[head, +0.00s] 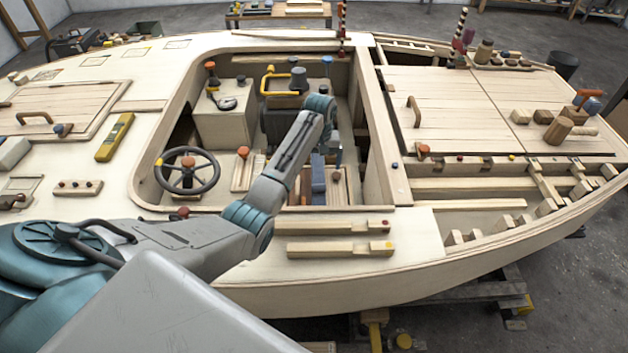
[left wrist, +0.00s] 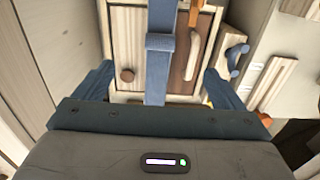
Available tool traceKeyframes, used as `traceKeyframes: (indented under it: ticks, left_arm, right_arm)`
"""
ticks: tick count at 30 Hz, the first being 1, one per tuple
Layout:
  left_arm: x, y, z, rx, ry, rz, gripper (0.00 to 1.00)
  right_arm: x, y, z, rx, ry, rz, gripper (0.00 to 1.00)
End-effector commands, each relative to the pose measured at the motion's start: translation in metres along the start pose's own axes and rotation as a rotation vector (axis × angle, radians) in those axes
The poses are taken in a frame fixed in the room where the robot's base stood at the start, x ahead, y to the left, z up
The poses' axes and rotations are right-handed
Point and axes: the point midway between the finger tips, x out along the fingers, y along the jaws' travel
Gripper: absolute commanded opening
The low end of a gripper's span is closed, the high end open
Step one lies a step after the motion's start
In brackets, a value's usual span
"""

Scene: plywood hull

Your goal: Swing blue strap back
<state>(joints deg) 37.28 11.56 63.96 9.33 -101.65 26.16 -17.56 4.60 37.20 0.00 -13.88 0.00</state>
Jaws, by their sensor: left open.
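The blue-grey strap (left wrist: 160,52) hangs over a small wooden hatch or panel (left wrist: 127,35) in the left wrist view, with a thicker band across it midway. In the head view the strap (head: 318,178) shows low in the open cockpit, beside my left gripper (head: 336,155). In the left wrist view my left gripper (left wrist: 158,72) is open, one finger on each side of the strap. No finger visibly touches it. The strap's lower end is hidden behind the gripper body. My right gripper is not in view.
The cockpit also holds a steering wheel (head: 187,185) and a yellow-framed part (head: 268,82). Cockpit walls stand close around my arm.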

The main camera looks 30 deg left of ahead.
Motion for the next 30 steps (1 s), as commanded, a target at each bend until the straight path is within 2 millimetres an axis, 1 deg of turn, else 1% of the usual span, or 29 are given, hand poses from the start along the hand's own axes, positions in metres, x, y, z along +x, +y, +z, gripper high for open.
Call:
traceKeyframes:
  ticks: [5,12,15,18,21,29,30]
  left_arm:
    - [0.027,-0.001,0.001,-0.002,-0.004,-0.002,0.91]
    - [0.073,-0.001,0.001,-0.002,-0.004,0.000,0.91]
    - [0.088,-0.001,0.000,-0.002,-0.004,0.000,0.91]
    - [0.098,-0.001,0.000,-0.003,-0.003,0.000,0.91]
    - [0.102,-0.001,0.000,-0.003,-0.001,0.001,0.91]
    - [0.104,-0.001,0.000,-0.003,-0.001,0.001,0.91]
    - [0.103,-0.001,0.000,-0.003,0.000,0.001,0.87]
  right_arm:
    - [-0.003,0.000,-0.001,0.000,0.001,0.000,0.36]
    - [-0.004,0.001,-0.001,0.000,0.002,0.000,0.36]
    - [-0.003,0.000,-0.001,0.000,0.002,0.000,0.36]
    - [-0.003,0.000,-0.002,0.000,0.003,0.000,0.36]
    - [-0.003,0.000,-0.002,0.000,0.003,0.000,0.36]
    - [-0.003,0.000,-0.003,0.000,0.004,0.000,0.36]
    - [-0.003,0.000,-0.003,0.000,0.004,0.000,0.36]
